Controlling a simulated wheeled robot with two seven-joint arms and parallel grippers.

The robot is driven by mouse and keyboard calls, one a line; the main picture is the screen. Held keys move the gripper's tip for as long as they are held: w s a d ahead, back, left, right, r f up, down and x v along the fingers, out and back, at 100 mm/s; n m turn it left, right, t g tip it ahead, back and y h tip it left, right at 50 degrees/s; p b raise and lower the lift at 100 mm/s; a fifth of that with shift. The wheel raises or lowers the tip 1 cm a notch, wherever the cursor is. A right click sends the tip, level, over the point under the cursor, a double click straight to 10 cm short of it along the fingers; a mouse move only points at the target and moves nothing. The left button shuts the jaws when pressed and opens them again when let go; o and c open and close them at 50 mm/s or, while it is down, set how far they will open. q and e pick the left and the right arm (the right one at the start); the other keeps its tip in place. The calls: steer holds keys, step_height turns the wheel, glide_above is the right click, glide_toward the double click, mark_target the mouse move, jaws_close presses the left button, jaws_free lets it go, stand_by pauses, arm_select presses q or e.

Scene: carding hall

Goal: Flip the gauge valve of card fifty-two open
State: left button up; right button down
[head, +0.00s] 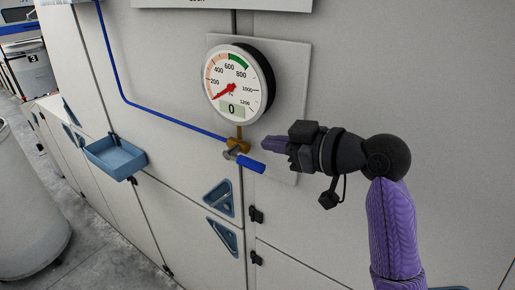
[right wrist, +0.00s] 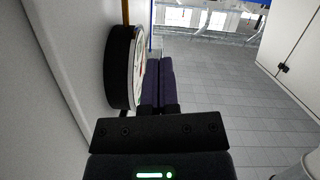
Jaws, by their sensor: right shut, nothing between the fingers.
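The gauge valve (head: 237,145) is a small brass fitting under a round pressure gauge (head: 225,88), with a blue lever handle (head: 250,162) pointing right and slightly down. The gauge needle rests at the low end and its display shows 0. My right gripper (head: 265,145) is shut and empty, its purple fingers pointing left just above and right of the blue handle. I cannot tell whether they touch it. In the right wrist view the shut fingers (right wrist: 158,85) show beside the gauge's dark rim (right wrist: 121,70); the blue handle cannot be made out there. My left gripper is out of view.
The gauge sits on a plate on a pale machine panel. A blue hose (head: 155,116) runs left from the valve. A blue tray (head: 116,158) is fixed on the panel at left. A pale bin (head: 30,205) stands at far left. Grey floor is clear in the wrist view.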

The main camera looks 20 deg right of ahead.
mark_target(258, 165)
steer(key=w+f, duration=0.1)
steer(key=w+a+f+p, duration=0.1)
steer(key=w+a+f, duration=0.1)
steer(key=w+f, duration=0.1)
steer(key=shift+f+p, duration=0.1)
steer(key=shift+p, duration=0.3)
steer(key=shift+s+d+f, duration=0.1)
steer(key=shift+d+f, duration=0.05)
steer(key=shift+f, duration=0.3)
